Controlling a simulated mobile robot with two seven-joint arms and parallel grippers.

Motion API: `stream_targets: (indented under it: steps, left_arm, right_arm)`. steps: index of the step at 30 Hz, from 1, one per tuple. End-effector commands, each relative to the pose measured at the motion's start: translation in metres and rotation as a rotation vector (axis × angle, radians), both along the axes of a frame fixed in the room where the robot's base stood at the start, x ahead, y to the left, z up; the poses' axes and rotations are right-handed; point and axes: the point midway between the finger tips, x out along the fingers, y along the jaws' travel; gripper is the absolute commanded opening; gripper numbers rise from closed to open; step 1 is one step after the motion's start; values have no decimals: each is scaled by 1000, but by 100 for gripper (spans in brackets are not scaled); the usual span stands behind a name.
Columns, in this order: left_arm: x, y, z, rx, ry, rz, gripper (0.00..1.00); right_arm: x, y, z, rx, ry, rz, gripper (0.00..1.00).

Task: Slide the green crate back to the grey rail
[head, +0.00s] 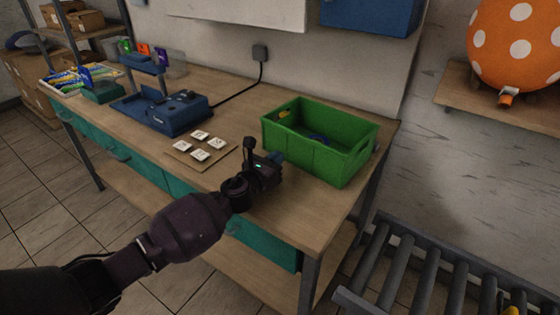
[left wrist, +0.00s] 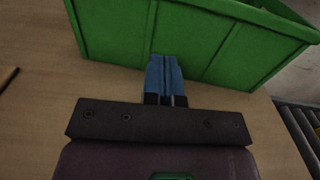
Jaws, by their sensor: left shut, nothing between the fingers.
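The green crate (head: 345,162) stands upright on the right end of the wooden workbench, with a gap between it and the wall. It fills the top of the left wrist view (left wrist: 210,42). My left gripper (head: 277,158) is at the crate's near left side, low over the bench. Its blue fingers (left wrist: 164,75) are shut with nothing between them and point at the crate's near wall. The tips overlap the wall's lower part; I cannot tell whether they touch it. I cannot make out a grey rail behind the crate. My right gripper is not in view.
A board with several white tiles (head: 200,147) lies left of my gripper. A blue machine (head: 167,110) stands farther left. The bench's right edge is close to the crate, and a roller conveyor (head: 420,270) stands beyond it. An orange balloon (head: 515,45) is at upper right.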

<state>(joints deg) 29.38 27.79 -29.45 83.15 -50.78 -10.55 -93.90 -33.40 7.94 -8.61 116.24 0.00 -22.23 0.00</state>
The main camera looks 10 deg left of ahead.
Motion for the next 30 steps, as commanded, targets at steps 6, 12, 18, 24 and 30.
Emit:
stream_targets:
  steps: [6,12,18,24,30]
  left_arm:
    - [-44,16,1,1,0,-2,0]
    - [-75,27,0,1,2,0,0]
    - [-89,32,0,-1,1,-1,0]
    - [-94,33,-1,-12,7,5,0]
    - [-118,43,-10,-305,120,138,0]
  right_arm:
    - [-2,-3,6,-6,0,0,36]
    - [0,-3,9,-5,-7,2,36]
    - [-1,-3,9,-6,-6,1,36]
    - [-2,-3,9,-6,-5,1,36]
    - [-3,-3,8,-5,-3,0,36]
